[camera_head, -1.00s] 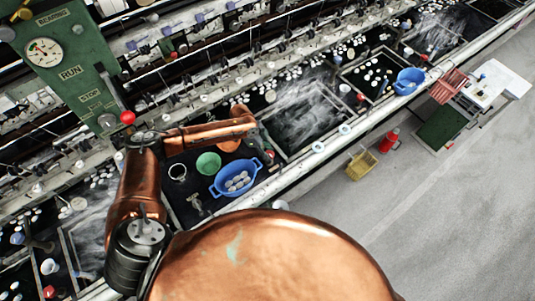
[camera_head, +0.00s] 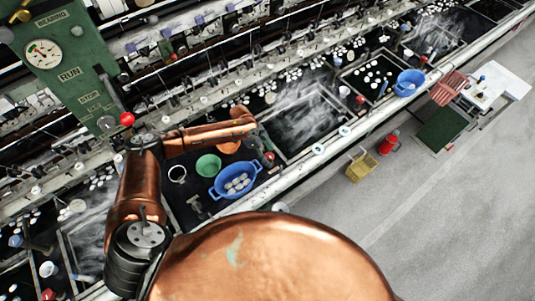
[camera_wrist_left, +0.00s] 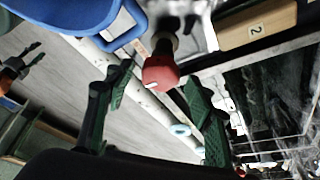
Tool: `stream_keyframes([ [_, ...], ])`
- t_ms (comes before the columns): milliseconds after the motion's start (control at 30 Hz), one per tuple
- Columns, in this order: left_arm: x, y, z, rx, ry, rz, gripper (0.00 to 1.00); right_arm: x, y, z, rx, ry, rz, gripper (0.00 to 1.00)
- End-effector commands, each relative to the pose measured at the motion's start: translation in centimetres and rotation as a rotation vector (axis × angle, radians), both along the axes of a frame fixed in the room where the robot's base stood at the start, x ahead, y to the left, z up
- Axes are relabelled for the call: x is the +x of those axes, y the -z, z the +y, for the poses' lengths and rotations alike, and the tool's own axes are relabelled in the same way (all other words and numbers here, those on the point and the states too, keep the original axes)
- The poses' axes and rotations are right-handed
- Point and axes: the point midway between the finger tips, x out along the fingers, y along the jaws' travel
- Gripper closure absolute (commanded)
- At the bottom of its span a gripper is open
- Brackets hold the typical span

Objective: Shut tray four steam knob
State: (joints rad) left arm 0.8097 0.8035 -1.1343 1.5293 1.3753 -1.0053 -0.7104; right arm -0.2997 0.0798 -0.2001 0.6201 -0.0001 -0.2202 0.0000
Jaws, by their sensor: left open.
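A red knob (camera_wrist_left: 160,73) on a dark stem shows in the left wrist view, in the gap between the two green fingers of my left gripper (camera_wrist_left: 157,82). The gripper is open, with a visible gap on each side of the knob. I cannot tell how deep the knob sits between the fingertips. A wooden block marked 2 (camera_wrist_left: 257,25) is beside it; no number four is readable. In the head view the red knob (camera_head: 269,157) is small at the basin edge, by my left gripper (camera_head: 263,150), partly hidden.
A blue colander (camera_head: 235,180) with pale cocoons and a green bowl (camera_head: 208,165) lie close to my left forearm. A white rail (camera_head: 300,162) runs along the basins.

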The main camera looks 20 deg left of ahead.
Motion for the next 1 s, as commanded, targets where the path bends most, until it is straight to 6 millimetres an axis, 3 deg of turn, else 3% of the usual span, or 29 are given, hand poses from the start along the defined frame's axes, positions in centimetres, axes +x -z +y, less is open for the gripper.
stream_keyframes([
  [167,0.0,-0.8,0.4,0.000,-0.002,-0.001,0.50,0.0,0.0,-0.1,0.000,0.000,0.000,0.60],
  [600,-0.2,-6.5,2.7,0.000,0.000,-0.001,0.50,0.0,0.0,0.0,0.000,0.000,0.000,0.60],
  [1000,-0.2,-6.9,2.9,0.000,0.000,0.000,0.50,0.0,0.0,0.0,0.000,0.000,0.000,0.60],
])
